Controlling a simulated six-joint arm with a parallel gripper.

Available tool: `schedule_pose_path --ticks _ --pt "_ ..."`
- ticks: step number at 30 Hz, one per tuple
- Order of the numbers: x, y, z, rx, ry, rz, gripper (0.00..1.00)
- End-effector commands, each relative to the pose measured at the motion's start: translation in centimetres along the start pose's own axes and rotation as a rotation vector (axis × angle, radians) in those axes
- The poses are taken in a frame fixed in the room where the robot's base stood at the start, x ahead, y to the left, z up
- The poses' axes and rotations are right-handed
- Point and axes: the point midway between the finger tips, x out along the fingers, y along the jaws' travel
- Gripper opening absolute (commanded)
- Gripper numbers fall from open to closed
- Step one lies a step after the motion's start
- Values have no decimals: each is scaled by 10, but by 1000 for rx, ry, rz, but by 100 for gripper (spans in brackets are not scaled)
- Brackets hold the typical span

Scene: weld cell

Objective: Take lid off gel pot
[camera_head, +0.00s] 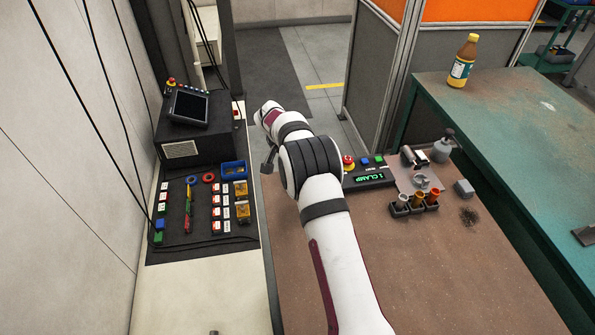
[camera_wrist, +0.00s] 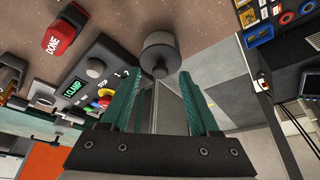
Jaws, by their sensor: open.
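In the wrist view a grey round pot (camera_wrist: 159,50) with a small dark knob (camera_wrist: 160,72) stands on the brown tabletop near its edge. It appears to be the gel pot, with the lid on. My gripper (camera_wrist: 160,76) is open, with its two green fingers apart and nothing held between them. The pot shows beyond the fingertips, roughly in line with the gap; whether the knob is between the tips I cannot tell. In the head view my arm covers that part of the table, and the pot does not show there.
A control panel (camera_head: 368,178) reading CLAMP, with a red stop button, is close beside the pot. A red DONE piece (camera_wrist: 66,32) lies beyond it.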

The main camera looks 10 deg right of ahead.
Motion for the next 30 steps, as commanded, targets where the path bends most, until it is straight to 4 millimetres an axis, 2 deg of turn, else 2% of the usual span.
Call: schedule_pose_path --ticks 3,10,20,30 --pt "15 0 0 1 1 1 62" --pt "16 0 0 1 2 0 60" --pt "16 0 0 1 1 0 1" --pt "16 0 0 1 1 0 0"
